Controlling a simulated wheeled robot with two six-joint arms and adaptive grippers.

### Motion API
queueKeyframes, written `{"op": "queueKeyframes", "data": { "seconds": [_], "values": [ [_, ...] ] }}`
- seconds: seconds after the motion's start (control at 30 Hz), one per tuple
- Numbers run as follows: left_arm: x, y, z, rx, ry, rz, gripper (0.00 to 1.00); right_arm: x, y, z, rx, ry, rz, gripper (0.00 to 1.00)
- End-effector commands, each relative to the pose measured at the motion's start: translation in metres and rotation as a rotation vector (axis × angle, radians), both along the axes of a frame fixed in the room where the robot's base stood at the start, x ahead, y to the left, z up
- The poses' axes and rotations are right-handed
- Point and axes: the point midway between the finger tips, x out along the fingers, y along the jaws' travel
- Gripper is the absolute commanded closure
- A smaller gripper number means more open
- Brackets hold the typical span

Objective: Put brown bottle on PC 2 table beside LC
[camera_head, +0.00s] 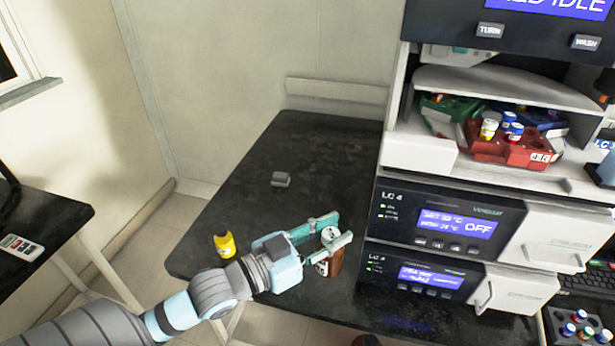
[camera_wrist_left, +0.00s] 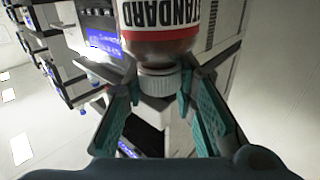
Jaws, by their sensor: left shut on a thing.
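The brown bottle (camera_head: 335,260) has a white cap and a white-and-red label. My left gripper (camera_head: 328,238) is shut on it, with the fingers around its upper part, at the black table beside the LC stack. In the left wrist view the bottle (camera_wrist_left: 160,30) shows its "STANDARD" label and white cap between the left gripper's fingers (camera_wrist_left: 160,95). I cannot tell whether its base touches the table. The LC unit (camera_head: 450,222) stands just right of the bottle. The black table (camera_head: 330,150) lies under and behind the gripper. My right gripper is not in view.
A small grey block (camera_head: 281,180) lies farther back. The back of the table is mostly clear. Another black table (camera_head: 40,220) is at left.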

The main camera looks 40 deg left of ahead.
Motion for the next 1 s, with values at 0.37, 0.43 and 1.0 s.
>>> {"op": "queueKeyframes", "data": {
  "seconds": [0.37,0.43,1.0],
  "values": [
    [0.088,0.143,0.011,0.045,-0.015,0.529,1.00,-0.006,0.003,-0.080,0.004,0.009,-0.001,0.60],
    [0.090,0.154,0.016,0.048,-0.011,0.573,1.00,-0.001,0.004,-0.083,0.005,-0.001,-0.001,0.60],
    [0.089,0.158,-0.138,0.049,-0.003,0.590,1.00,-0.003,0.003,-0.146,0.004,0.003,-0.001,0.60]
  ]
}}
